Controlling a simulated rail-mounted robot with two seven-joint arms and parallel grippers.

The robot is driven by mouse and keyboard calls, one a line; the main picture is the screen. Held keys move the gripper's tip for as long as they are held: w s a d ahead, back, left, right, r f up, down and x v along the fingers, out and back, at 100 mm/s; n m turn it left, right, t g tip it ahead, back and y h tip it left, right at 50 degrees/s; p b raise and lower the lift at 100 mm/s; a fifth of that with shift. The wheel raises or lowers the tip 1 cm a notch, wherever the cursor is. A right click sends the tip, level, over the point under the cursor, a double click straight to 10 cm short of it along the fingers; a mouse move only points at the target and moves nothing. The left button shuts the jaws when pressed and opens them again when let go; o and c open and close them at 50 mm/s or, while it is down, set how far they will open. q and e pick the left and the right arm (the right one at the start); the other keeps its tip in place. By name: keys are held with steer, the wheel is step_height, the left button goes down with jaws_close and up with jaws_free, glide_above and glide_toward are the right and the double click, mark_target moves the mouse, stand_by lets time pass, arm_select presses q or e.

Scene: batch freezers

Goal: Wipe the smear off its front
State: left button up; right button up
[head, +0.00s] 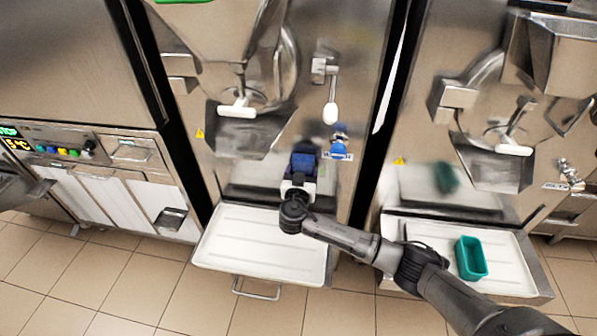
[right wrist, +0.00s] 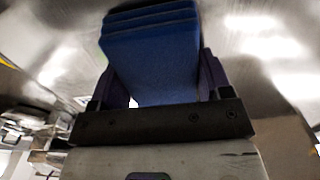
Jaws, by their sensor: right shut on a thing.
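My right gripper (head: 302,172) is shut on a blue folded cloth (head: 304,153), in front of the middle freezer's steel front (head: 350,70), below its outlet chute (head: 240,138). In the right wrist view, the cloth (right wrist: 152,60) stands up between the two dark fingers of the gripper (right wrist: 155,92), with shiny steel beyond. I cannot tell whether the cloth touches the steel. I cannot make out a clear smear; the gripper and cloth hide part of the front. My left gripper is not in view.
A white tray (head: 255,247) lies below the middle freezer. A lever with a white knob (head: 330,112) and a blue fitting (head: 340,134) stick out near the cloth. The right freezer (head: 425,60) has a tray (head: 515,262) holding a teal tub (head: 470,258).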

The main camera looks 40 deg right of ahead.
mark_target(323, 169)
steer(key=shift+s+d, duration=0.8)
steer(key=shift+s, duration=0.05)
steer(key=shift+s+d, duration=0.75)
steer(key=shift+s, duration=0.15)
steer(key=shift+s+d+p, duration=0.3)
steer(key=shift+s+d, duration=0.3)
steer(key=shift+s, duration=0.1)
steer(key=shift+s+f, duration=0.1)
steer(key=shift+w+a+b, duration=0.2)
steer(key=shift+w+b, duration=0.05)
steer(key=shift+b, duration=0.2)
steer(key=w+a+b, duration=0.1)
steer(key=w+a, duration=0.1)
steer(key=shift+w+b, duration=0.3)
steer(key=shift+b, duration=0.1)
steer(key=shift+w+a+f+b, duration=0.1)
steer(key=shift+w+a+b, duration=0.45)
steer(key=shift+w+b, duration=0.2)
steer(key=shift+w+a+b, duration=0.4)
steer(key=shift+w+a, duration=0.05)
steer(key=shift+w, duration=0.1)
steer(key=shift+w+a+b, duration=0.3)
steer(key=shift+w+b, duration=0.05)
steer(key=shift+b, duration=0.05)
steer(key=shift+w+a, duration=0.2)
steer(key=shift+w, duration=0.05)
steer(key=shift+w+a+r+b, duration=0.2)
steer(key=shift+w+a+b, duration=0.45)
steer(key=shift+w+b, duration=0.15)
